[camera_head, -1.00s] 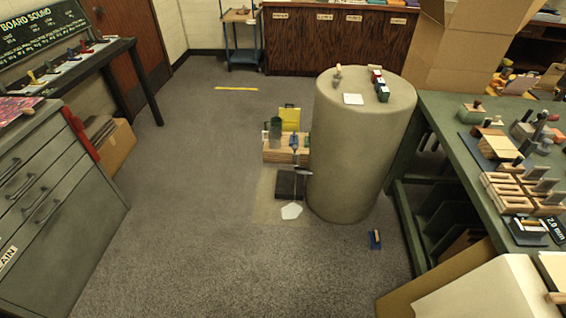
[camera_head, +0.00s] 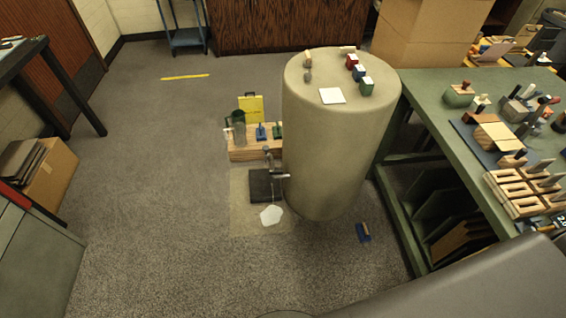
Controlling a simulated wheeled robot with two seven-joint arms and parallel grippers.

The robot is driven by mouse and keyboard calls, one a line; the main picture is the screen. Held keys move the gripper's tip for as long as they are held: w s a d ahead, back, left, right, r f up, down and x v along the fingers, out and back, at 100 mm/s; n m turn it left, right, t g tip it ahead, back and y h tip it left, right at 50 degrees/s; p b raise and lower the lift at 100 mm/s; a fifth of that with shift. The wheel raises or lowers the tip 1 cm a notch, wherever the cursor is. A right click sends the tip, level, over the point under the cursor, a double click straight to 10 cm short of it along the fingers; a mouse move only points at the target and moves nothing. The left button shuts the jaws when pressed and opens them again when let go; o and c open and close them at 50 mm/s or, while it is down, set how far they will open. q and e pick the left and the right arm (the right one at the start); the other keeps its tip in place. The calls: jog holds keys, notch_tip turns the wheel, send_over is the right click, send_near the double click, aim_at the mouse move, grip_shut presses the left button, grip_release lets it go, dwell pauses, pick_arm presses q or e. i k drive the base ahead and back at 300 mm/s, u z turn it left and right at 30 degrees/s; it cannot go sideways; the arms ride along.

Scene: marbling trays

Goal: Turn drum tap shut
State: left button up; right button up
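A large beige drum (camera_head: 335,135) stands upright on the floor, right of centre. A small grey metal tap (camera_head: 278,176) shows at the lower left side of the drum, with a short bar or handle across it. The tap is too small to tell how far its handle is turned. A faint thin pale line runs below it. Under it, a dark square (camera_head: 262,187) and a white irregular patch (camera_head: 271,215) lie on a lighter area of floor. Neither of my grippers is in view.
A wooden block (camera_head: 243,155) with small tools and a yellow board (camera_head: 251,107) stand left of the drum. A green workbench (camera_head: 420,110) is close on the right. A blue object (camera_head: 363,232) lies on the floor. Carpet to the left is open.

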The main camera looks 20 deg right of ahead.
aim_at(277, 172)
jog(key=z, duration=0.7)
jog(key=i, duration=0.8)
jog(key=z, duration=0.85)
